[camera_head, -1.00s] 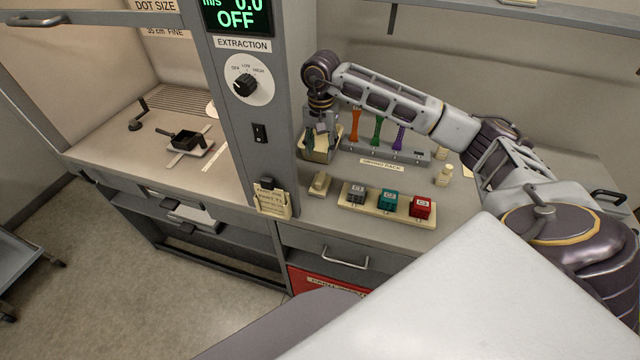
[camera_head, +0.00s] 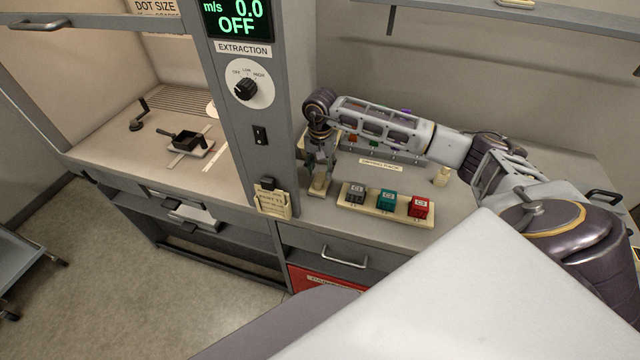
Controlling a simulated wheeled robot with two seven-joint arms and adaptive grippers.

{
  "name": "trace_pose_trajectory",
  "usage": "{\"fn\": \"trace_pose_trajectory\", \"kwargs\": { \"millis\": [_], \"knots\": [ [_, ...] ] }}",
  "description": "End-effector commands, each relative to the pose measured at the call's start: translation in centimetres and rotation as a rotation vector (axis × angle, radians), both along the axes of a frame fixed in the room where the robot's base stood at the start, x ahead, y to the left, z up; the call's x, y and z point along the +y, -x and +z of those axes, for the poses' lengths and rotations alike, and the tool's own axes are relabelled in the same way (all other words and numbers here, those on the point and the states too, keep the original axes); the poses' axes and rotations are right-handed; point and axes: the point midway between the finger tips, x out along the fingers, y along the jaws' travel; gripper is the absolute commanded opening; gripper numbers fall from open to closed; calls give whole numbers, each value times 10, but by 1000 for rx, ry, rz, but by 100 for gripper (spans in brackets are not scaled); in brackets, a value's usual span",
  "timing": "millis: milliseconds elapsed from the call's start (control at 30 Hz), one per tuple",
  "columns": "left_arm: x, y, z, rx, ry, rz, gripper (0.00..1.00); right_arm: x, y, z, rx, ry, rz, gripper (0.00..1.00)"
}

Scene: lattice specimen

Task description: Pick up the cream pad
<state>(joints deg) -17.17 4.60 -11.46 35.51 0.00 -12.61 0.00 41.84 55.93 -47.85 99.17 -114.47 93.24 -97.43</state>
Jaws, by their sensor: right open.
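A small cream block, which looks like the cream pad (camera_head: 318,188), sits on the right-hand counter just right of the grey column, left of the row of cubes. My right gripper (camera_head: 320,174) points down directly over it, with its open fingers at the pad's upper part. The fingers hide some of the pad, and I cannot tell whether they touch it. My left gripper is not in view.
A cream tray (camera_head: 374,211) with grey, teal and red cubes stands close to the right of the pad. The column (camera_head: 262,160) is close on the left. A rack with coloured tools is partly hidden behind my arm. A small cream object (camera_head: 441,177) stands farther right.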

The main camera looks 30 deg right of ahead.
Motion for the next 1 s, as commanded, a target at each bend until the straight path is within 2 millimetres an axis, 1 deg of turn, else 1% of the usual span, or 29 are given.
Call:
{"fn": "trace_pose_trajectory", "kwargs": {
  "millis": [200, 333, 600, 800, 1000],
  "knots": [
    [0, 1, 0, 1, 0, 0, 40, 0, 0, -1, 0, 0, 0, 45],
    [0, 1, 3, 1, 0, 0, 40, 0, 0, -5, 2, 1, 0, 45],
    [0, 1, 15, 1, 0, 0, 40, 0, -2, -29, 3, -1, -1, 45],
    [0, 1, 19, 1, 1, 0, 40, 0, -2, -48, 2, -1, 0, 45],
    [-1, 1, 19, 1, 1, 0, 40, 0, -2, -52, 0, 0, 0, 45]
  ]
}}
